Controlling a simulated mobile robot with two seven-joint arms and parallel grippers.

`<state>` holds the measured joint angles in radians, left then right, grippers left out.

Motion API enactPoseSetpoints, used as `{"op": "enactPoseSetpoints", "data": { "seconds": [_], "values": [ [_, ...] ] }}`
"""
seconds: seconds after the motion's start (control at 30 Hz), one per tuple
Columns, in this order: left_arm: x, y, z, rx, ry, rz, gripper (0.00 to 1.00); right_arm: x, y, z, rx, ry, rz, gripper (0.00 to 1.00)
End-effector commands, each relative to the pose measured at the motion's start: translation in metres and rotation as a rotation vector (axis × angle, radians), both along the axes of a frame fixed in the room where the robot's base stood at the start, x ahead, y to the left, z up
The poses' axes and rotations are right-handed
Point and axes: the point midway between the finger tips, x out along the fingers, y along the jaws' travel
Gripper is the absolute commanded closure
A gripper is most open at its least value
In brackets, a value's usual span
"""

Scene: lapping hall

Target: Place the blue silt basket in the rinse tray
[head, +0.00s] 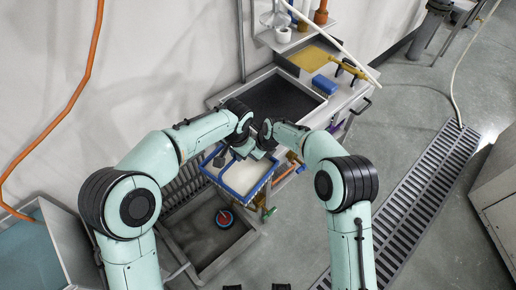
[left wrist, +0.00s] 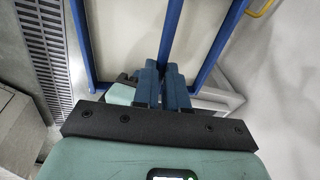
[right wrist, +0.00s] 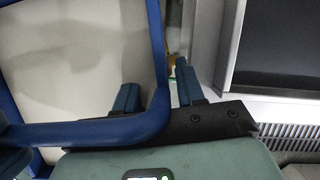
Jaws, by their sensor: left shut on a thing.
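The blue silt basket (head: 240,176), a blue rectangular frame with a pale bottom, hangs in front of the bench, level or slightly tilted. My left gripper (left wrist: 165,85) is shut on the basket's blue bar, which runs away from the fingers in the left wrist view. In the head view the left hand (head: 224,157) is over the basket's far side. My right gripper (right wrist: 157,92) has its fingers apart, with the basket's blue rim crossing between them in the picture; I cannot tell whether they touch. Which container is the rinse tray is unclear; a dark-bottomed tray (head: 319,101) is on the bench.
A grey basin (head: 257,236) holding a red and blue disc (head: 224,218) is below the basket. A blue block (head: 324,84) and a yellow-bottomed tray (head: 310,57) are farther along the bench. A blue-lined bin (head: 28,250) is at lower left. Floor at right is clear around a drain grate (head: 412,200).

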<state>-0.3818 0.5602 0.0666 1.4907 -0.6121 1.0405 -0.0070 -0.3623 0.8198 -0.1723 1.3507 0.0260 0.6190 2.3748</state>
Motion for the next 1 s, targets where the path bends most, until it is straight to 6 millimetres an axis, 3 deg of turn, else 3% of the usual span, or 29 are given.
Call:
{"op": "enactPoseSetpoints", "data": {
  "seconds": [0.37,0.4,0.5,0.63,0.67,0.73,1.0],
  "values": [
    [0.0005,-0.0009,0.0021,-0.003,-0.004,-0.002,1.0,0.0014,0.0023,-0.0075,0.001,0.001,-0.001,0.62],
    [0.0005,-0.0009,0.0021,-0.002,-0.004,-0.002,1.0,0.0014,0.0023,-0.0075,0.0,0.002,-0.001,0.65],
    [0.0006,-0.001,0.0023,-0.003,-0.004,-0.002,1.0,0.0013,0.0022,-0.0076,0.0,0.002,-0.001,0.97],
    [0.0011,-0.0011,0.0025,-0.004,-0.007,-0.002,1.0,0.0006,0.0031,-0.0075,0.001,0.003,0.001,1.0],
    [0.0013,-0.0012,0.0025,-0.004,-0.007,-0.002,0.81,0.0011,0.0039,-0.006,0.003,0.001,0.001,1.0],
    [0.0016,-0.0011,0.0024,-0.004,-0.008,-0.001,0.59,0.0009,0.0043,-0.0059,0.004,0.001,0.002,1.0],
    [0.0005,-0.0003,0.0011,-0.001,-0.003,0.0,0.58,0.0017,0.0033,-0.0055,0.003,-0.001,-0.001,1.0]
  ]
}}
